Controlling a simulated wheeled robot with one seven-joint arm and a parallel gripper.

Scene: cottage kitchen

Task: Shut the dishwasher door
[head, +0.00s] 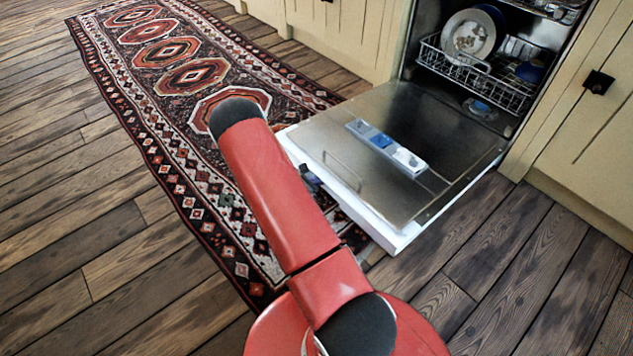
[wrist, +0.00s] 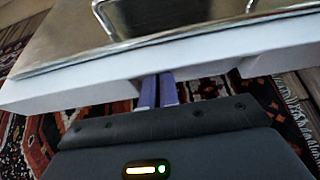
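The dishwasher door (head: 350,140) hangs fully open, lying about level just above the floor, with its steel inner face up and a white outer edge. In the wrist view its white edge (wrist: 70,92) crosses the upper half of the picture. My gripper (wrist: 158,90) is at this edge; its two purplish fingers lie side by side, closed, with nothing seen between them. The fingertips reach to or just under a notch in the edge; I cannot tell whether they touch. In the head view my arm hides most of the gripper, left of the door.
The dishwasher's lower rack (head: 490,75) holds a plate (head: 468,36) and other dishes inside the cavity. A detergent dispenser (head: 385,143) sits on the door's inner face. A patterned rug (head: 160,130) runs left of the door. Wooden floor is clear at the front right.

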